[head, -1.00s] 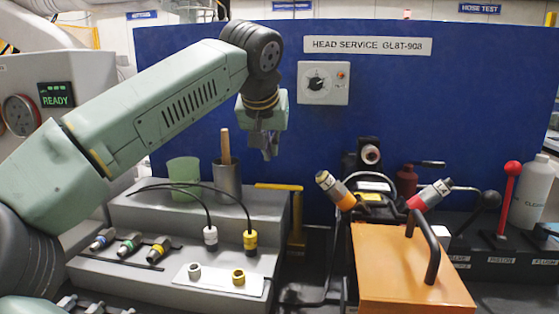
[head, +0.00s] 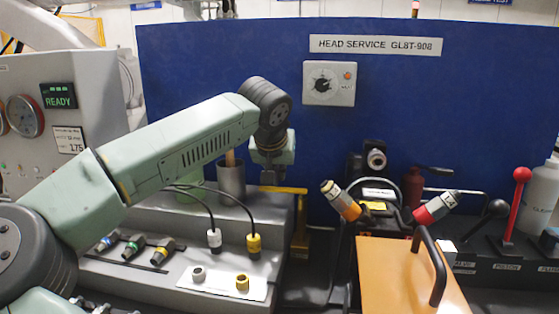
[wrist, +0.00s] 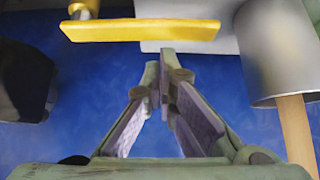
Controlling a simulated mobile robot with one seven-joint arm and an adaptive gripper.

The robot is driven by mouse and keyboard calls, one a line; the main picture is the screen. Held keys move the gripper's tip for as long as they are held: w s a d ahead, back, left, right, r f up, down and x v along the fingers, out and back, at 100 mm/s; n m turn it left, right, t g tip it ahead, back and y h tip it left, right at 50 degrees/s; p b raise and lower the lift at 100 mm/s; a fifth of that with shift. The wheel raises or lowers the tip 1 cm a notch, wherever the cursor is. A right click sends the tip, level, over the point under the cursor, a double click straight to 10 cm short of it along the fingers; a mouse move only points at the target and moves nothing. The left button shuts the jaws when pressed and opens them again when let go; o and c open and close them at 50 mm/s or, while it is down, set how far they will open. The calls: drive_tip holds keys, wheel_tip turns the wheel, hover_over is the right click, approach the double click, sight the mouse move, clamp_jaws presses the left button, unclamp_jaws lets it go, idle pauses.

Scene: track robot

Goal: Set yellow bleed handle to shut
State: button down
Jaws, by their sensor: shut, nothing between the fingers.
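The yellow bleed handle (head: 292,190) is a flat bar lying horizontally on top of a yellow upright, behind the right end of the grey stepped stand. My gripper (head: 268,180) points down just above the bar's left end in the head view, which partly hides the contact zone. In the wrist view the yellow bar (wrist: 140,31) lies crosswise beyond my gripper (wrist: 162,68). The fingers are shut and empty, with their tips close to the bar. I cannot tell whether they touch it.
A metal cup (head: 231,181) with a wooden-handled tool stands left of my gripper; the cup is also close in the wrist view (wrist: 275,50). Black cables with white and yellow connectors (head: 253,243) hang over the stand. An orange box (head: 395,270) is at the right. The blue panel (head: 430,100) rises behind.

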sight(277, 190)
drive_tip(key=shift+s+f, duration=0.1)
drive_tip(key=shift+s, duration=0.4)
drive_tip(key=shift+s+a, duration=0.2)
drive_tip(key=shift+s, duration=0.05)
drive_tip(key=shift+s+a, duration=0.15)
drive_tip(key=shift+s, duration=0.15)
drive_tip(key=shift+s+a, duration=0.1)
drive_tip(key=shift+s, duration=0.85)
drive_tip(key=shift+s+b, duration=0.3)
drive_tip(key=shift+s, duration=0.45)
drive_tip(key=shift+s+d+b, duration=0.35)
drive_tip(key=shift+s+d, duration=0.1)
drive_tip(key=shift+s, duration=0.4)
drive_tip(key=shift+s+d, duration=0.25)
drive_tip(key=shift+s, duration=0.1)
drive_tip(key=shift+s+d+n+y+b, duration=0.35)
drive_tip(key=shift+n+y, duration=0.15)
drive_tip(key=shift+n, duration=0.25)
drive_tip(key=shift+s+d+n+y+b, duration=0.25)
drive_tip(key=shift+n+y, duration=0.25)
drive_tip(key=shift+n, duration=0.25)
